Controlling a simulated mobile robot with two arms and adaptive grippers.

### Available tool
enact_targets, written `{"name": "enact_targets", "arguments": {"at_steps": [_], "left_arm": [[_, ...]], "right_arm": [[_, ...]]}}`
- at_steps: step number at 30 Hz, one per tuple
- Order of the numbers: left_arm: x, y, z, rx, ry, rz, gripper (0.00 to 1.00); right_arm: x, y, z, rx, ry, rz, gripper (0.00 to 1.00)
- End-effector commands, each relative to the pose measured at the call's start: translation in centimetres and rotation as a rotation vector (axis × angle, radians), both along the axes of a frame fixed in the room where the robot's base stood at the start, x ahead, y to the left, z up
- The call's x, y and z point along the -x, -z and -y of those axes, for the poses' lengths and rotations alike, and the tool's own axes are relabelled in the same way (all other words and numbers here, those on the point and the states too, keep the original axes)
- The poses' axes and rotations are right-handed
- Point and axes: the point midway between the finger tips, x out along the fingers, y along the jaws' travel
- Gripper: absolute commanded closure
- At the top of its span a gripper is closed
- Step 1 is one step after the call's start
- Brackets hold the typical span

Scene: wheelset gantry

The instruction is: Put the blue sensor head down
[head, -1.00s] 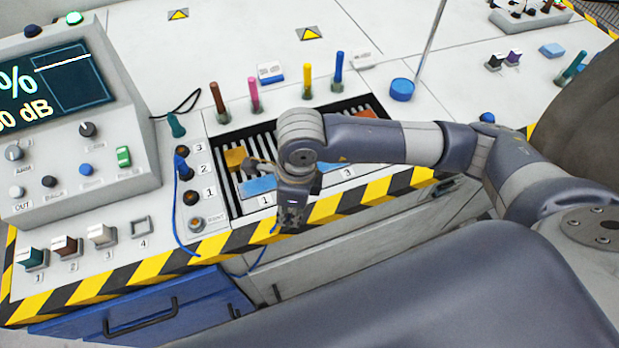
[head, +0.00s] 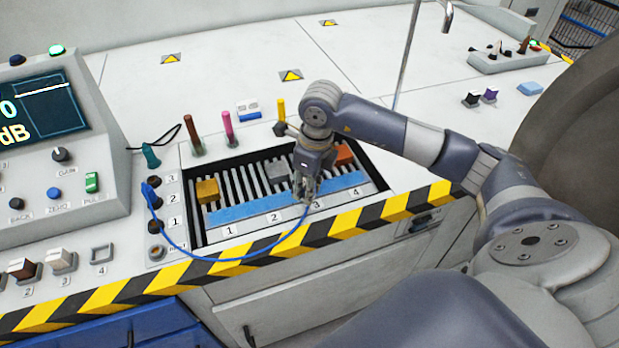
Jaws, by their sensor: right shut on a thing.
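My right gripper (head: 306,192) comes in from the right and points down over the front of the slatted tray (head: 190,228), close to the blue strip (head: 262,204) near the number 3. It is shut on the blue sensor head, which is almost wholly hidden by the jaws. A blue cable (head: 225,259) runs from the jaws in a low loop across the striped edge to the socket panel at the left. I cannot tell whether the head touches the tray. My left gripper is not in view.
A yellow block (head: 207,191) lies at the tray's left, a grey block (head: 277,171) in the middle and an orange block (head: 344,154) at the right. Coloured pegs (head: 228,128) stand behind the tray. A thin metal rod (head: 407,55) rises behind my arm. The rear bench is mostly clear.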

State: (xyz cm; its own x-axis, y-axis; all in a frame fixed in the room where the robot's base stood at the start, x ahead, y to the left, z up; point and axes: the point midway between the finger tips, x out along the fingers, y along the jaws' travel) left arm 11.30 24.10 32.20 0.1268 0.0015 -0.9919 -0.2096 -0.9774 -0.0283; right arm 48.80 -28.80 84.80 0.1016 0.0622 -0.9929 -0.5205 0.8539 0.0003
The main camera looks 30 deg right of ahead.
Motion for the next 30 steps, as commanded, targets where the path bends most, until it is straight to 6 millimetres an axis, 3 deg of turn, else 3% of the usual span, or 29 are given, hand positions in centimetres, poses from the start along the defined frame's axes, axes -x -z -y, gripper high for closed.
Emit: {"name": "enact_targets", "arguments": {"at_steps": [6, 12, 21, 30], "left_arm": [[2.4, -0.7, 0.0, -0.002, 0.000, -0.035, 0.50], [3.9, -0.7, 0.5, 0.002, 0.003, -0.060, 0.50], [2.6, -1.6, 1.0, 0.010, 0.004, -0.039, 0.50], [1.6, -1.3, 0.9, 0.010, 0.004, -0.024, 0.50]], "right_arm": [[-3.3, 0.3, 2.8, -0.002, 0.002, 0.000, 1.00], [-4.2, 0.6, 3.6, -0.001, -0.001, 0.000, 1.00], [-4.1, 4.0, 3.6, -0.002, -0.001, -0.001, 1.00], [-4.1, 4.3, 3.7, 0.000, -0.002, 0.001, 1.00]]}}
